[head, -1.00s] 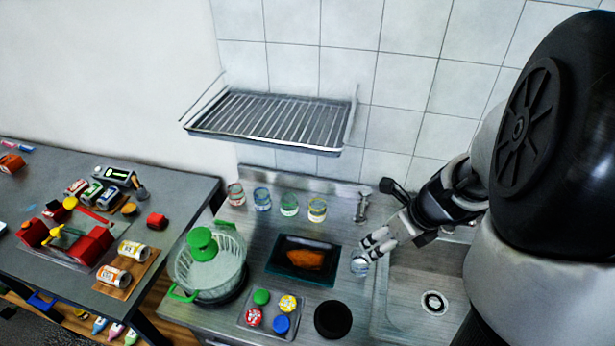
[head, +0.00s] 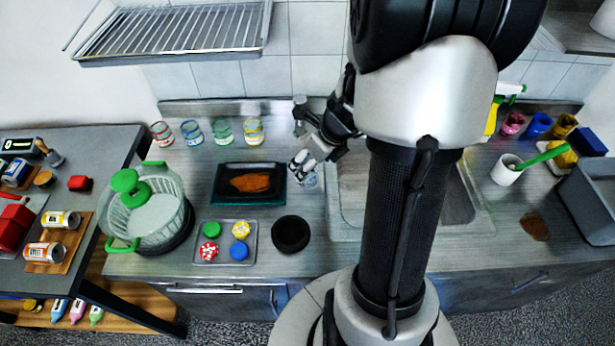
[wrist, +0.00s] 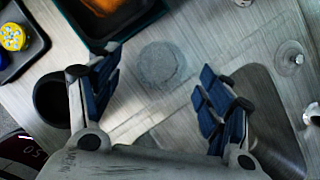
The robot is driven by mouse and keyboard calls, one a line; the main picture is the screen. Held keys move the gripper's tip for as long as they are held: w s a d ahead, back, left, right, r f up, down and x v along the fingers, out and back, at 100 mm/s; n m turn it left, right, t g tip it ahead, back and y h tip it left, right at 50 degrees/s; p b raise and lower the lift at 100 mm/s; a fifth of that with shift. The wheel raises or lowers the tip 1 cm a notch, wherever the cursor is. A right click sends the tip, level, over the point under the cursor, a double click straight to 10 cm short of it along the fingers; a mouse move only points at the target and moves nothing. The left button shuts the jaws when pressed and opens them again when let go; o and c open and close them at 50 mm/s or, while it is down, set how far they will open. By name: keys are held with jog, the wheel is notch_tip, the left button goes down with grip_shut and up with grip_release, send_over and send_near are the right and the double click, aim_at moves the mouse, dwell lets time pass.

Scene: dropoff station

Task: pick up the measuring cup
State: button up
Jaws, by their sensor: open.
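A small clear round vessel, which looks like the measuring cup (wrist: 162,65), stands on the steel counter. In the wrist view its faint circular outline lies ahead of and between my fingers. It also shows in the head view (head: 309,180), just below the fingertips and partly covered by them. My gripper (wrist: 160,78) is open, with its blue-padded fingers apart on either side of the cup's outline and nothing held. In the head view my gripper (head: 302,164) points down beside the dark tray. Any handle or markings on the cup cannot be made out.
A black tray (head: 219,190) with an orange-brown piece lies left of the cup. A black round bowl (head: 291,234) stands in front, and the sink (head: 345,215) lies to the right. Several glasses (head: 223,131) line the back. A wire rack (head: 180,30) hangs above left.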

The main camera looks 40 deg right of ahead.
jog(key=b+x, duration=0.2)
jog(key=x, duration=0.2)
jog(key=shift+w+d+f, duration=0.1)
jog(key=c, duration=1.2)
